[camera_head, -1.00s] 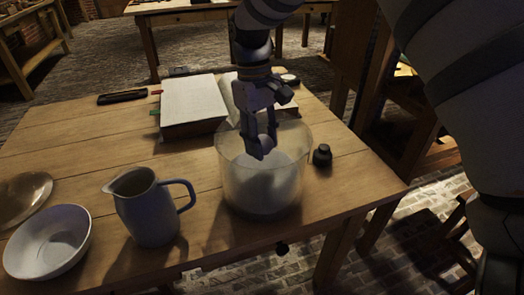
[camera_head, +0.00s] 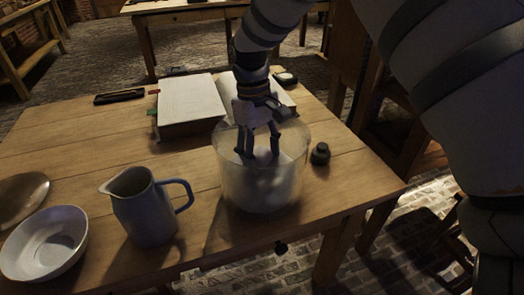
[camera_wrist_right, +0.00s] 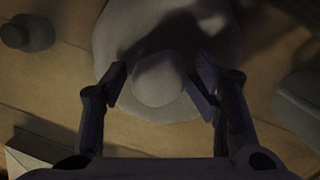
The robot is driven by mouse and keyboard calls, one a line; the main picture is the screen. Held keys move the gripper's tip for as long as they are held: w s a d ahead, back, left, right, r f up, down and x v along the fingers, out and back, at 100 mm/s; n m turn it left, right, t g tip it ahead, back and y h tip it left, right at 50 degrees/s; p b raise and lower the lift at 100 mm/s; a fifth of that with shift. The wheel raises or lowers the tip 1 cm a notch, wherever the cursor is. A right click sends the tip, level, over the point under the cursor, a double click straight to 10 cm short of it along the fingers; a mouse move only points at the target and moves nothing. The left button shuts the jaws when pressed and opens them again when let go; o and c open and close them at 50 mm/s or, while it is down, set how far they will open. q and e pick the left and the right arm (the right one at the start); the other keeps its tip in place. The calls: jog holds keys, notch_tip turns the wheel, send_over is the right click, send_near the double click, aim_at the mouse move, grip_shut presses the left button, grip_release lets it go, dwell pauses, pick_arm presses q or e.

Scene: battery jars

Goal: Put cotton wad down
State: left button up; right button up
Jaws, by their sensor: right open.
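A clear glass jar (camera_head: 226,183) stands near the front right of the table, with pale stuff showing inside it. My right gripper (camera_head: 259,155) is at the jar's mouth, with its fingers pointing down into it. In the right wrist view my right gripper (camera_wrist_right: 160,85) has its two fingers spread apart. A pale rounded lump, apparently the cotton wad (camera_wrist_right: 158,82), lies between and below the fingertips. Whether a finger touches it I cannot tell. In the head view I cannot separate the wad from the pale contents. My left gripper is out of view.
On the table (camera_head: 100,150) a blue-grey jug (camera_head: 146,210) and a white bowl (camera_head: 45,245) stand left of the jar. A thick open book (camera_head: 190,103) lies behind it. A small dark stoppered object (camera_head: 320,153) stands close to its right.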

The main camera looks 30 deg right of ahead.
aim_at(256, 146)
notch_tip(256, 146, up, 13)
jog(key=w, duration=0.2)
jog(key=shift+a+f, duration=0.15)
jog(key=shift+f, duration=0.05)
